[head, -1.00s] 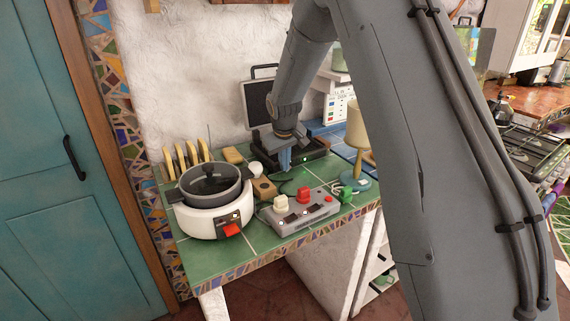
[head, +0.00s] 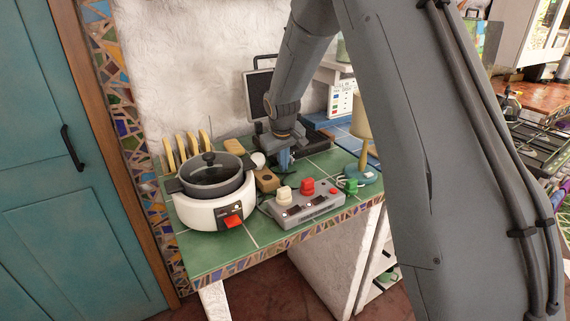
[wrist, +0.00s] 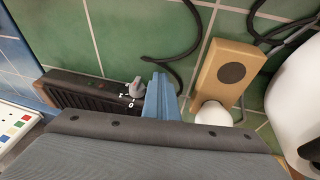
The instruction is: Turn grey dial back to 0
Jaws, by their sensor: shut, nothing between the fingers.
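The grey dial (wrist: 136,88) sits on the front of a black ribbed appliance (wrist: 85,92) in the wrist view, with small white marks around it. I cannot read which mark it points at. My gripper (wrist: 160,93) is shut and empty, its blue fingers just beside the dial on its right in that view. I cannot tell whether they touch it. In the head view my gripper (head: 285,160) is over the counter at the front of the black appliance (head: 316,140). The dial is not clear there, with my gripper and arm in the way.
A wooden block with a dark disc (wrist: 229,70) and a white round thing (wrist: 213,113) stand near my fingers. A black cable (wrist: 180,58) lies on the green tiles. A white cooker (head: 215,212), a grey switch box (head: 307,207) and a lamp (head: 363,130) stand around.

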